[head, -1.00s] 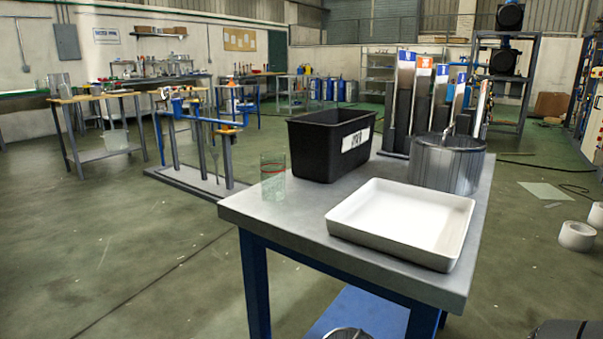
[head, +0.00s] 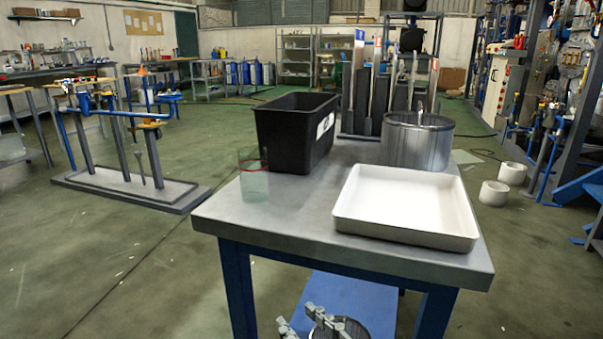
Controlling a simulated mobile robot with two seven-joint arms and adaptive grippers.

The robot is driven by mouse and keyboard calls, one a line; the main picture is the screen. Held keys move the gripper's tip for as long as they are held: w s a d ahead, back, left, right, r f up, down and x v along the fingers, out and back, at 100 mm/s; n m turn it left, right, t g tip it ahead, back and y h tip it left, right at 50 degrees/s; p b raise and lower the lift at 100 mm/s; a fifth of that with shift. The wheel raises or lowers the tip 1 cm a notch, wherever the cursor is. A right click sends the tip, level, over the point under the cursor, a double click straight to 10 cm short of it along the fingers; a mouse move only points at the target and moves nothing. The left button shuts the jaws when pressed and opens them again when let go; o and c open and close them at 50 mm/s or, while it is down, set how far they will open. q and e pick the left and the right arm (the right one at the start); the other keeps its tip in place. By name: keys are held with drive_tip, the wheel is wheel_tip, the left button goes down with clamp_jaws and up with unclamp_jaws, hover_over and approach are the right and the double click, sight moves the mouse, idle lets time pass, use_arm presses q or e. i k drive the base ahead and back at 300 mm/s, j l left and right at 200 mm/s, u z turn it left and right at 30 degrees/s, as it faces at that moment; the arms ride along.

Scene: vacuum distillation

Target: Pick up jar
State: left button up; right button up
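The jar is most likely the clear greenish glass cylinder (head: 254,184), upright at the left edge of the grey table (head: 270,222), with a red band near its upper part. My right gripper (head: 297,317) shows at the bottom edge of the head view, in front of the blue lower part of the table. Its two grey fingers are apart, with nothing seen between them. It is well below the glass in the picture and apart from it. Most of the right arm is out of frame. My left gripper is not in view.
A black bin (head: 283,140) stands right behind the glass. A white tray (head: 405,205) fills the table's front right, with a metal pot (head: 417,145) behind it. A stand with blue clamps (head: 120,190) is on the floor at left. The table's front left corner is clear.

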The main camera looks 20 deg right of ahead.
sight(253, 160)
drive_tip(key=i+j+z, duration=0.1)
drive_tip(key=z, duration=0.35)
drive_tip(key=j+z, duration=0.45)
drive_tip(key=i+j+z, duration=0.1)
drive_tip(key=z, duration=0.4)
drive_tip(key=j+z, duration=0.8)
drive_tip(key=j, duration=0.15)
